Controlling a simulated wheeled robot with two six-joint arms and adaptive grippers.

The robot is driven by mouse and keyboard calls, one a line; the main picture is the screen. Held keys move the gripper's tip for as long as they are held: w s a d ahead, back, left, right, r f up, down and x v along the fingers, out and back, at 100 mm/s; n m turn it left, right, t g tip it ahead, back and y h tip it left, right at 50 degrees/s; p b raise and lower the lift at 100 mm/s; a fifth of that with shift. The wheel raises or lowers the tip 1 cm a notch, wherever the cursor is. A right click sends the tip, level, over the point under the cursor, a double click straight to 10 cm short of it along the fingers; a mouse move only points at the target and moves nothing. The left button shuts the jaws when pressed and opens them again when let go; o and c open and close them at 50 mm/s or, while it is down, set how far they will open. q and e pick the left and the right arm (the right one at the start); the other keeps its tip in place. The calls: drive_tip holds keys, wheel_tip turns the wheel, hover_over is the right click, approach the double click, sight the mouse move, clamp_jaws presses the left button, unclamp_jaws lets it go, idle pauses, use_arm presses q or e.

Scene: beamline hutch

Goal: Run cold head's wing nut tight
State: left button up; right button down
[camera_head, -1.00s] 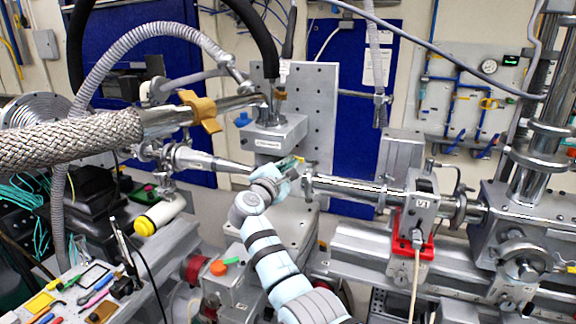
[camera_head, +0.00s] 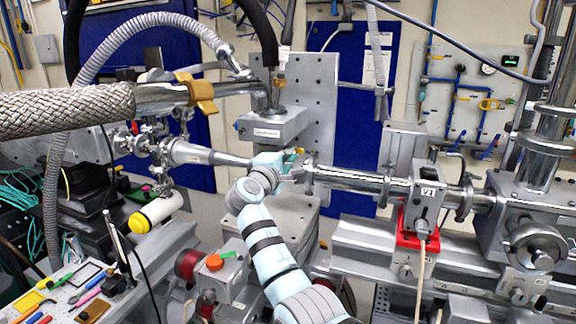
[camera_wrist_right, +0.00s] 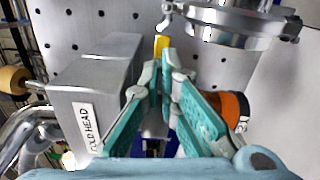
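The cold head is a grey box with a label; it stands upright in the head view (camera_head: 272,127) and fills the left of the right wrist view (camera_wrist_right: 88,112). A small yellow piece (camera_wrist_right: 161,44), which looks like the wing nut, shows at my fingertips beside a silver clamp. My right gripper (camera_wrist_right: 160,66) has teal fingers drawn close together at the tips, apparently on the yellow piece; the contact is partly hidden. In the head view, my right gripper (camera_head: 291,162) is just below and right of the cold head, by the beam pipe. My left gripper is not in view.
A silver flange clamp (camera_wrist_right: 228,24) and an orange-and-black round part (camera_wrist_right: 236,106) sit close on the gripper's right. A steel beam pipe (camera_head: 352,180) runs right to a valve on a red bracket (camera_head: 418,231). A braided hose (camera_head: 65,110) crosses at left.

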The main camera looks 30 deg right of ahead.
drive_tip(key=m+b, duration=0.4)
drive_tip(key=m, duration=0.3)
drive_tip(key=shift+w, duration=0.1)
drive_tip(key=shift+r, duration=0.1)
idle(0.4)
drive_tip(key=c, duration=2.3)
unclamp_jaws()
drive_tip(key=shift+o, duration=0.9)
drive_tip(key=shift+a, duration=0.1)
